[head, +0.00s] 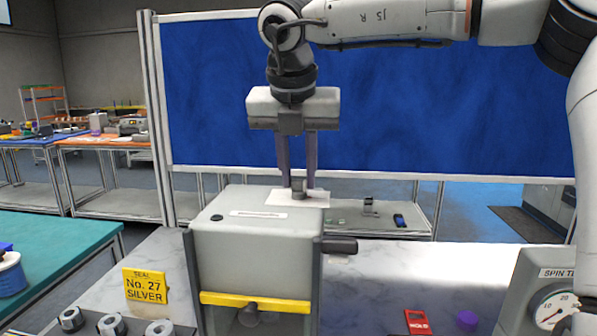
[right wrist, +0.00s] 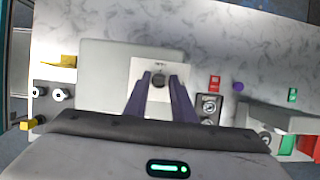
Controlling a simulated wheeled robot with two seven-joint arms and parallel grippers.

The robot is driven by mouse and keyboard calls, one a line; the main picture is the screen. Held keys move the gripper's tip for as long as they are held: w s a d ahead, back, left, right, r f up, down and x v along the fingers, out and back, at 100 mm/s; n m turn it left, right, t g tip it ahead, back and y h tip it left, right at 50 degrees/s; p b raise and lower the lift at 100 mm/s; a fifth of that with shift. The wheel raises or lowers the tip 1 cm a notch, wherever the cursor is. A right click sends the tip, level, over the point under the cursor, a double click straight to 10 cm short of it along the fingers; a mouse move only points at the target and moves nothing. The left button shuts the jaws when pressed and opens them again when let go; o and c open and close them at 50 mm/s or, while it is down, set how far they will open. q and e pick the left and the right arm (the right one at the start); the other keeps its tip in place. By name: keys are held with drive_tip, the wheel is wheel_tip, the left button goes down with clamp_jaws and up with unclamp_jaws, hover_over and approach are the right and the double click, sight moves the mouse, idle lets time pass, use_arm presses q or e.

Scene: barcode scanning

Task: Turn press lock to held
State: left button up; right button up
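The press (head: 255,245) is a grey box with a yellow bar (head: 255,301) across its front. On its top lies a white plate (right wrist: 140,69) with a small dark round lock knob (right wrist: 159,80); the knob also shows in the head view (head: 299,190). My right gripper (head: 299,187) points straight down over the plate. Its two purple fingers stand on either side of the knob, open, with a slight gap visible. The plate's small lettering is too small to read. My left gripper is in neither view.
A yellow seal sign (head: 146,287) and metal rings (head: 112,325) are left of the press. A red tag (head: 417,321), purple piece (head: 467,320) and dial box (head: 550,290) are right. A dark handle (head: 340,245) sticks out from the press's right side.

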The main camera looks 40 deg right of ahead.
drive_tip(key=o, duration=0.3)
drive_tip(key=shift+r, duration=0.1)
drive_tip(key=p+v, duration=0.1)
drive_tip(key=v, duration=0.9)
idle(0.4)
